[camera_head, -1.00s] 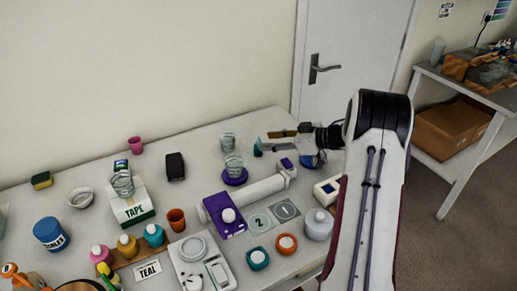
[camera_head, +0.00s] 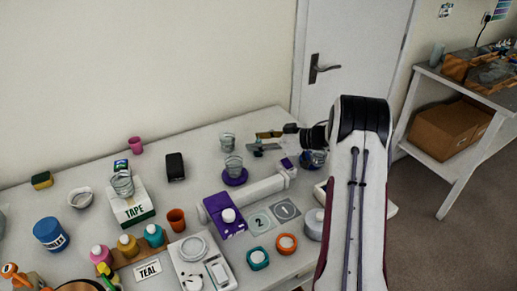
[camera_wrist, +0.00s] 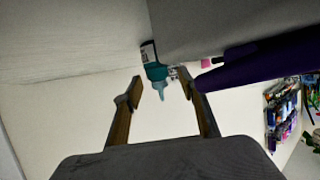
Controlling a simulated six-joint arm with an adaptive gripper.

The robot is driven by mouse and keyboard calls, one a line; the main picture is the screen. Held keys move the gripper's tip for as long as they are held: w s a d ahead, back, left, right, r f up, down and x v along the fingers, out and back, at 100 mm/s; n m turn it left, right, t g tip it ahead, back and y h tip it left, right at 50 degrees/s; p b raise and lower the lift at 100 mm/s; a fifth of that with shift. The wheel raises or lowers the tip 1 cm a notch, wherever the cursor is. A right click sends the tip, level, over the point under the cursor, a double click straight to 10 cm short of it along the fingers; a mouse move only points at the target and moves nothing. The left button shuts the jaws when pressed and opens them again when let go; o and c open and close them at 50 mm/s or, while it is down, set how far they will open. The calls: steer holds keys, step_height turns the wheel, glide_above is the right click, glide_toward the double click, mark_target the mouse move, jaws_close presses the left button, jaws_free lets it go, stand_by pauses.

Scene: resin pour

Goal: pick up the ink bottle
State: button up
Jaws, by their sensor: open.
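A teal bottle (camera_wrist: 155,70) with a pale nozzle and a label shows in the wrist view, just beyond and between the fingertips of my gripper (camera_wrist: 160,84). It looks upside down in this turned view, and I cannot tell how far away it is. In the head view my gripper (camera_head: 262,142) is over the back right of the table, its fingers apart and holding nothing that I can see. Small pink (camera_head: 100,254), yellow (camera_head: 127,245) and teal (camera_head: 154,236) bottles stand in a front-left row by a TEAL card (camera_head: 148,269). I cannot tell which is the ink bottle.
Clear cups (camera_head: 233,166) stand just left of my gripper, one on a purple disc. The back wall is close behind the table.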

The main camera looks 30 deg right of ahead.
stand_by(0.3)
jaws_close()
steer(key=shift+r, duration=0.1)
steer(key=shift+r, duration=4.9)
